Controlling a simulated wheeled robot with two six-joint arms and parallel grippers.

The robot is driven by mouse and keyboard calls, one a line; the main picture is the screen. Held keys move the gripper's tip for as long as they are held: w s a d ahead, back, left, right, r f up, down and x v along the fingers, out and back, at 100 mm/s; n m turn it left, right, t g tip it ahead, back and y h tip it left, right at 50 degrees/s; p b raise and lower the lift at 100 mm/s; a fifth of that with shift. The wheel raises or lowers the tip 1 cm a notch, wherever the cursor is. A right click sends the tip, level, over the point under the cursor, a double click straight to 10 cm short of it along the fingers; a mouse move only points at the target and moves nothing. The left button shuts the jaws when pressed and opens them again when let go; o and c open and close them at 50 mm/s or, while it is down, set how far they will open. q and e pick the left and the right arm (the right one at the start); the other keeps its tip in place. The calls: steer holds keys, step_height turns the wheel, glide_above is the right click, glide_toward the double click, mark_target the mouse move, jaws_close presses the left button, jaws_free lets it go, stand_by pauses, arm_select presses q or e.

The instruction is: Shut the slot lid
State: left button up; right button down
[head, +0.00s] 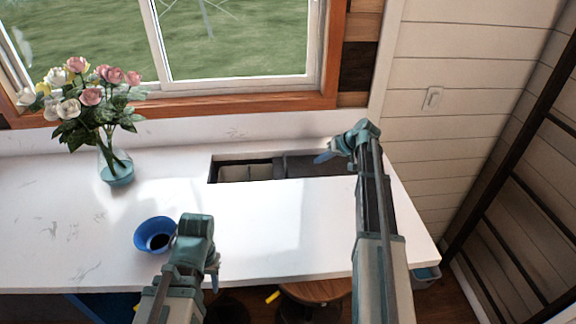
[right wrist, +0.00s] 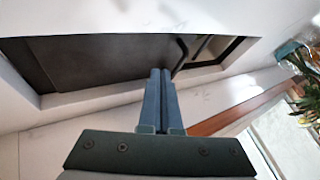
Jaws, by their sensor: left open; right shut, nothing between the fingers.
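The slot (head: 237,172) is a long dark-edged recess in the white counter. Its dark lid (head: 303,167) covers the right part in the head view, and the left part stands open with pale compartments showing. In the right wrist view the lid (right wrist: 95,62) is a dark panel on the left, with the open part (right wrist: 208,50) and a dark bar on the right. My right gripper (head: 323,157) is shut and empty, its fingertips (right wrist: 158,75) over the slot near the lid's edge; contact is unclear. My left gripper (head: 214,276) is over the counter's front, its fingers barely visible.
A blue bowl (head: 150,232) with dark contents stands just left of my left gripper. A glass vase (head: 116,170) of pink and white roses stands at the back left. The counter between bowl and slot is clear. A window and wall rise behind.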

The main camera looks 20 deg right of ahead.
steer(key=shift+f+b, duration=0.3)
steer(key=shift+b, duration=0.05)
steer(key=b, duration=0.8)
glide_toward(298, 174)
steer(key=x, duration=0.5)
steer(key=a, duration=0.1)
steer(key=a+r+p, duration=0.1)
steer(key=a, duration=0.1)
steer(key=shift+w+a+r+p, duration=0.1)
steer(key=shift+w+r+p, duration=0.05)
steer(key=shift+r+p, duration=0.25)
steer(key=shift+w+a, duration=0.15)
steer(key=shift+a, duration=0.15)
steer(key=shift+a, duration=0.1)
steer(key=w+a, duration=0.3)
steer(key=a, duration=0.9)
steer(key=w+a, duration=0.3)
steer(key=a, duration=0.9)
steer(key=shift+a, duration=0.4)
